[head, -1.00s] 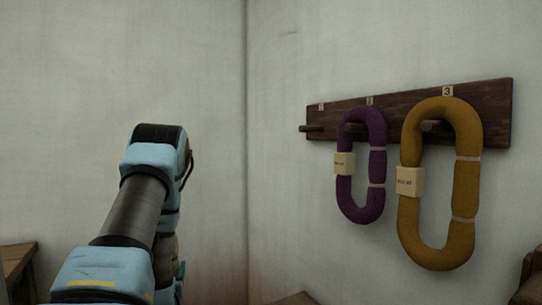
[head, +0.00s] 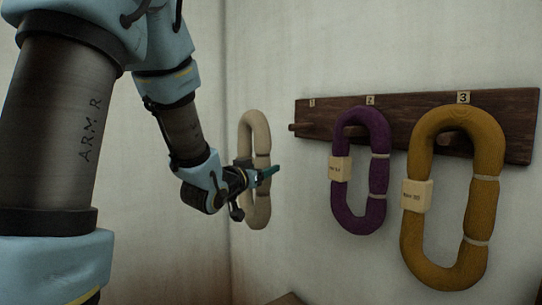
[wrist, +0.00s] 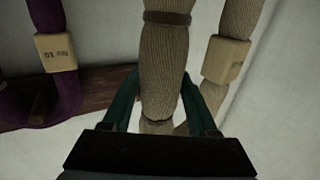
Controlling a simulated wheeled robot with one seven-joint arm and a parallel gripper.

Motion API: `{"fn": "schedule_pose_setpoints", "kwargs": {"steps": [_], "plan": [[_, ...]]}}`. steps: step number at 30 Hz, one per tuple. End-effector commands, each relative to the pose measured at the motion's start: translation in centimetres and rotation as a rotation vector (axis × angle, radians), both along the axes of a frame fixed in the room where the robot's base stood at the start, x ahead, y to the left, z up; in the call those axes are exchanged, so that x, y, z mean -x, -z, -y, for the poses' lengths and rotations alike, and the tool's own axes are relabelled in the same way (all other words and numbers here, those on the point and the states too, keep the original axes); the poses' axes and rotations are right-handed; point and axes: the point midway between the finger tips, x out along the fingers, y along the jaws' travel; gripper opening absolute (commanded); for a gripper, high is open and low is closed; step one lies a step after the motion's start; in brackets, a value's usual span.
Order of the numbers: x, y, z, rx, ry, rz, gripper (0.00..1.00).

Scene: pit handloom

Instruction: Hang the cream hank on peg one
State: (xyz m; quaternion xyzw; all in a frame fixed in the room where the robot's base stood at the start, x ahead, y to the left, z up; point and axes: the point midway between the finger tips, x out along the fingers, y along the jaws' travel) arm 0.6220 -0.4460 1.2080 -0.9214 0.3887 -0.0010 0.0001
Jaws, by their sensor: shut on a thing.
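The cream hank (head: 253,127) hangs upright in my gripper (head: 264,176), left of the rack board in the head view. The teal fingers are shut on its right-hand strand, near mid-height. In the wrist view the cream hank (wrist: 163,62) runs between the two fingers (wrist: 160,108), its tag on the strand to the right. Peg one (head: 299,127) sticks out bare at the left end of the board (head: 322,120), under the label 1. The hank is apart from it, to its left in the picture.
A purple hank (head: 343,200) hangs on peg two, and a larger mustard hank (head: 486,215) hangs on peg three (head: 452,139). The purple hank also shows at the left of the wrist view (wrist: 68,85). Bare wall (head: 290,50) lies above the board.

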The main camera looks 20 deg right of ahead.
Motion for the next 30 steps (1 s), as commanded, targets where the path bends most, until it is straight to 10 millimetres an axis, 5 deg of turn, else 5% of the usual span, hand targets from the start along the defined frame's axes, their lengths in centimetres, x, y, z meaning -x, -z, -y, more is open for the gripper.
{"fn": "schedule_pose_setpoints", "kwargs": {"steps": [7, 30], "plan": [[2.0, -2.1, 1.7, 0.000, 0.053, 0.000, 0.00], [0.5, -1.9, 6.8, 0.001, 0.054, -0.001, 0.00]]}}
